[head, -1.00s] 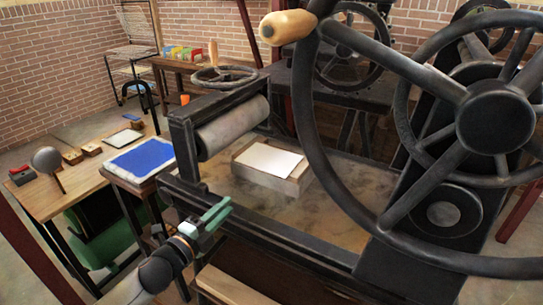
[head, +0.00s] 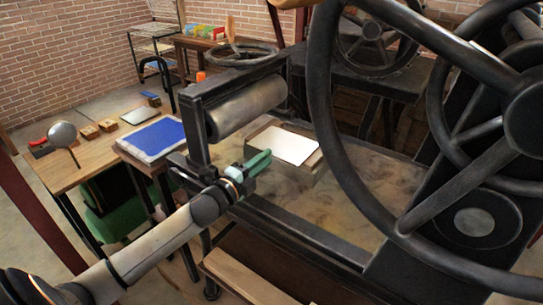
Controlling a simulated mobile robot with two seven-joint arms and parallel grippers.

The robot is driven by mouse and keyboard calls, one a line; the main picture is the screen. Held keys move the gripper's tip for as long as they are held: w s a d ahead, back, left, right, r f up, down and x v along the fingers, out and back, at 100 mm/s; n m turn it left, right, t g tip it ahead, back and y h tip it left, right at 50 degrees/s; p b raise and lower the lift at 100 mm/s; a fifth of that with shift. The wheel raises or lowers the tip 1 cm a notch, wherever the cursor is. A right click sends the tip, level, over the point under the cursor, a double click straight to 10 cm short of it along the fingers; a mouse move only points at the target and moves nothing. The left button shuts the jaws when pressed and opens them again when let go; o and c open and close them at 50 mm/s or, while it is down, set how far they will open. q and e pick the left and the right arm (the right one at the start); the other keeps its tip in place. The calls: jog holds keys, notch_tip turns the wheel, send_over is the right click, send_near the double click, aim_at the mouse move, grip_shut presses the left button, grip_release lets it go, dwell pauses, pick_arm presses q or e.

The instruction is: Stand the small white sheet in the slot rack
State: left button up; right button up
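A white sheet (head: 283,144) lies flat on a low wooden block or box (head: 262,129) on the press bed. Another small pale sheet or plate (head: 139,115) lies on the wooden table at the left. My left gripper (head: 257,163), with green fingers, reaches over the near rail of the press, just short of the block's near left corner. Its fingers overlap in this view, so I cannot tell their gap. A rack of wire shelves (head: 155,42) stands at the back left; I cannot clearly make out a slot rack. My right gripper is out of view.
The press roller (head: 247,108) and its frame stand just left of the block. A large handwheel (head: 325,110) fills the right. A blue pad (head: 157,137) lies on a side stand. Small wooden blocks (head: 98,128) and a round-headed tool (head: 62,135) are on the left table.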

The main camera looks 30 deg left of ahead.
pick_arm(q)
jog(key=shift+w+d, duration=0.1)
jog(key=shift+w, duration=1)
jog(key=shift+c, duration=0.4)
jog(key=shift+c, duration=1.1)
grip_shut()
notch_tip(320, 180, up, 3)
jog(key=p, duration=0.3)
jog(key=shift+s+r, duration=0.1)
jog(key=shift+s, duration=0.05)
